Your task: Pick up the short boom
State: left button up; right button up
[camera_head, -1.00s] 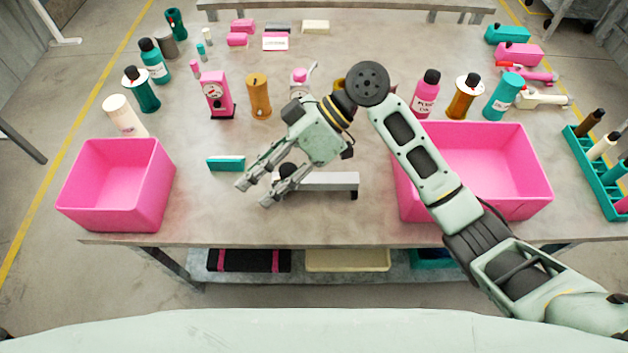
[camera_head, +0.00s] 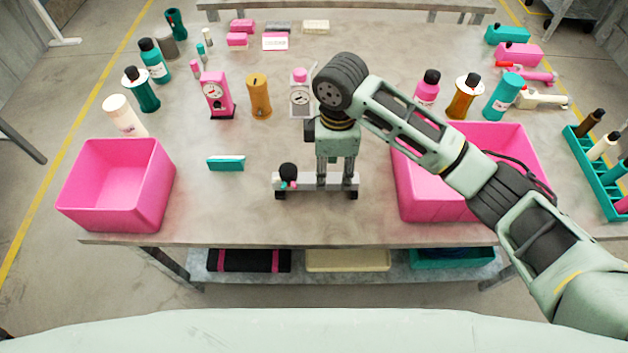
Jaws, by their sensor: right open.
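A short light-grey bar (camera_head: 305,183) lies across the front middle of the table, likely the short boom. A black round knob (camera_head: 288,170) with small pink and teal parts shows at its left end. My right gripper (camera_head: 336,186) points straight down over the right half of the bar. Its fingers are open and reach down to the bar, hiding part of it. I cannot tell whether they touch it. My left gripper is not in view.
Pink bins stand at the left (camera_head: 115,190) and right (camera_head: 410,200); my right arm passes over the right one. A teal block (camera_head: 226,164) lies left of the bar. Gauges, bottles and a brown cylinder (camera_head: 259,97) stand behind. A teal rack (camera_head: 592,165) is far right.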

aim_at(334, 177)
notch_tip(334, 177, down, 6)
jog(key=shift+s+d+r, duration=0.1)
jog(key=shift+d+r, duration=0.05)
jog(key=shift+r, duration=0.05)
jog(key=shift+c, duration=0.4)
jog(key=shift+r, duration=0.1)
grip_shut()
